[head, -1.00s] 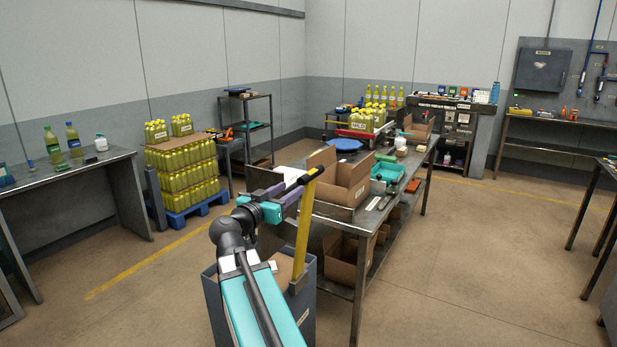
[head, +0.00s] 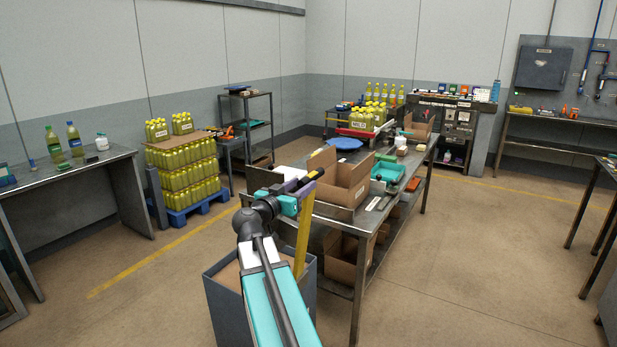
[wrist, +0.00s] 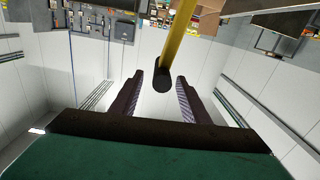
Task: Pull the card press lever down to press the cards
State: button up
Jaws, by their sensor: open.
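The press lever is a yellow bar (head: 303,238) with a black grip (head: 315,174) at its top. It stands nearly upright at the side of a grey bin (head: 228,318) with brown cardboard inside. My gripper (head: 302,188) is at the top of the lever, by the grip. In the wrist view my gripper (wrist: 160,92) is open, its two dark fingers apart. The round end of the black grip (wrist: 163,76) shows between the fingertips, with clear gaps on both sides. My arm hides part of the bin.
A metal table (head: 357,232) with an open cardboard box (head: 345,180) and a teal tray (head: 388,171) stands just beyond the lever. A pallet of yellow bottles (head: 184,172) is at the left.

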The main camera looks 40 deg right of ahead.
aim_at(312, 178)
jog(key=shift+p+x, duration=1.1)
jog(key=shift+x, duration=2.4)
